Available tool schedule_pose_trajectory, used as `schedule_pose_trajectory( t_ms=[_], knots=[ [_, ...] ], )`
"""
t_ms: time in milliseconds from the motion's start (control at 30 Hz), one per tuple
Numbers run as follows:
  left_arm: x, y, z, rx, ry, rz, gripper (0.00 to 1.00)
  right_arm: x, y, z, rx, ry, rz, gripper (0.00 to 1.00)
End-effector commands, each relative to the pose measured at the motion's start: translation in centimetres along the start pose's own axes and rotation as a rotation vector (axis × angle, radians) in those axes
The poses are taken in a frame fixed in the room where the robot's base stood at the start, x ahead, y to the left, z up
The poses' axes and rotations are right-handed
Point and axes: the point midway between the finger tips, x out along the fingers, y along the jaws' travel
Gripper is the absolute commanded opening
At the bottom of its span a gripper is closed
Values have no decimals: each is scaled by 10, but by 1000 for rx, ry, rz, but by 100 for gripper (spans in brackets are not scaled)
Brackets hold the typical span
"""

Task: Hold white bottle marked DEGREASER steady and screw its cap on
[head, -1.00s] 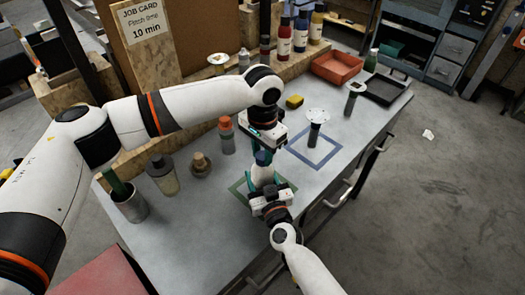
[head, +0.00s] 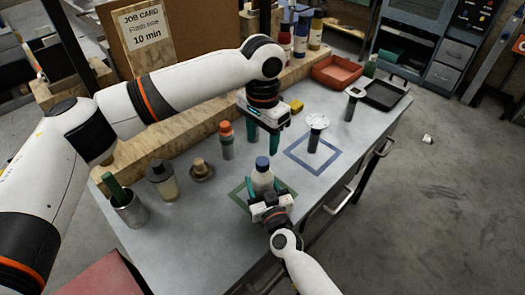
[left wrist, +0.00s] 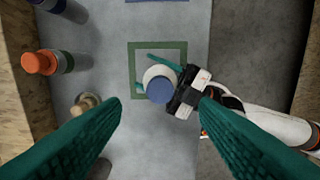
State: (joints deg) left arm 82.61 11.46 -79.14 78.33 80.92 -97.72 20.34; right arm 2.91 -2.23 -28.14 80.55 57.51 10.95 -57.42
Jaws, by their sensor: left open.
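The white bottle (head: 262,180) stands upright on the green square outline (head: 236,193), with the blue cap (head: 262,162) on its top. Both also show in the left wrist view, the cap (left wrist: 160,89) from above; whether it is fully seated I cannot tell. No label is readable. My right gripper (head: 268,196) comes from the near side with its fingers on both sides of the bottle body, and looks shut on it. My left gripper (head: 263,150) is open and empty, pointing down above and behind the bottle, clear of the cap.
An orange-capped bottle (head: 226,140), a brown stopper-like piece (head: 202,168), a jar (head: 162,180) and a metal cup (head: 131,210) stand left of the bottle. Red (head: 337,71) and black (head: 384,96) trays lie farther back.

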Motion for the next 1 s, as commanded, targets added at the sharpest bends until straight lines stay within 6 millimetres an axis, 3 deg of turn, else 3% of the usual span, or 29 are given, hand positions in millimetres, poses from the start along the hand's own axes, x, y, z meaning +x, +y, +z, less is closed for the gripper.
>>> schedule_pose_trajectory(
  t_ms=[100, 233, 633, 667, 800, 1000],
  knots=[
    [-24, 0, 0, 0, -3, 0, 55, 0, 0, 0, 0, 1, 0, 0],
    [-41, 0, 1, 0, -2, 0, 55, 0, 0, 0, 0, 1, 0, 0],
    [-50, 0, 0, 1, 0, 0, 55, 0, 0, 0, 0, 1, 0, 0],
    [-50, 0, 0, 1, 0, 0, 55, 0, 0, 0, 0, 1, 0, 54],
    [-50, 0, 0, 1, 0, 0, 55, 0, 0, 0, 0, 1, 0, 77],
    [-50, 0, 0, 1, 0, 0, 55, 0, 0, 0, 0, 0, 0, 78]
  ],
)
